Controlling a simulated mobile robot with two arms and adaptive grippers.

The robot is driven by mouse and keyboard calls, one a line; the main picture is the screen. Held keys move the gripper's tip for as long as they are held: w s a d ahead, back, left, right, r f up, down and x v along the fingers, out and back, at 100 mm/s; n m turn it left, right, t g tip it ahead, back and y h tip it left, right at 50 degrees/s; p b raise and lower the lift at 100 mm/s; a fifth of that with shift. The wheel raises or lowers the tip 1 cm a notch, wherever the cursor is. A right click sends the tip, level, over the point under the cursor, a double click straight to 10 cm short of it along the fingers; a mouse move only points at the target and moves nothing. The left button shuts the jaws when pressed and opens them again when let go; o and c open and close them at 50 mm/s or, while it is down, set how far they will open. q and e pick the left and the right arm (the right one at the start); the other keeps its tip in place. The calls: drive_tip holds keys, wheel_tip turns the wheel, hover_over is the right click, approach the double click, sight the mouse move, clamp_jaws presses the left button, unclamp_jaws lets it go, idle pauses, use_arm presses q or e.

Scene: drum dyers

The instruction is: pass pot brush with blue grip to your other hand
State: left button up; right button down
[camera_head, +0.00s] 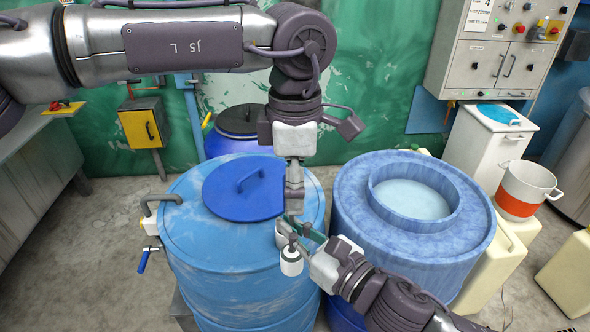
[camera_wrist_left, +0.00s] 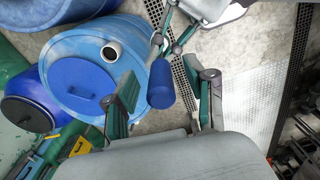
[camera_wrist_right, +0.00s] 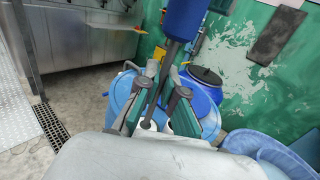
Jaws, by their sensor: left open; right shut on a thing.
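The pot brush shows its blue grip (camera_wrist_left: 161,85) in the left wrist view, and the grip and dark shaft (camera_wrist_right: 173,55) show in the right wrist view. My right gripper (camera_wrist_right: 163,75) is shut on the shaft; in the head view it (camera_head: 303,239) is just below my left gripper (camera_head: 293,205). My left gripper is open, and the blue grip appears between its spread fingers (camera_wrist_left: 168,95) in the left wrist view. I cannot tell whether they touch it. In the head view the grip is hidden. A white piece with a dark top (camera_head: 291,263) hangs beside my right gripper.
Both grippers are above a blue drum (camera_head: 220,272) with a blue lid (camera_head: 243,188) and a light-rimmed opening. A marbled blue tub (camera_head: 350,225) stands close on its right. A darker lidded drum (camera_head: 236,121) is behind. Pale canisters (camera_head: 571,275) and a white-orange pot (camera_head: 518,208) stand right.

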use_arm(q)
drive_tip(key=shift+c, duration=0.3)
clamp_jaws()
use_arm(e)
drive_tip(key=c, duration=1.2)
unclamp_jaws()
drive_tip(key=shift+c, duration=0.2)
drive_tip(key=shift+s, duration=0.1)
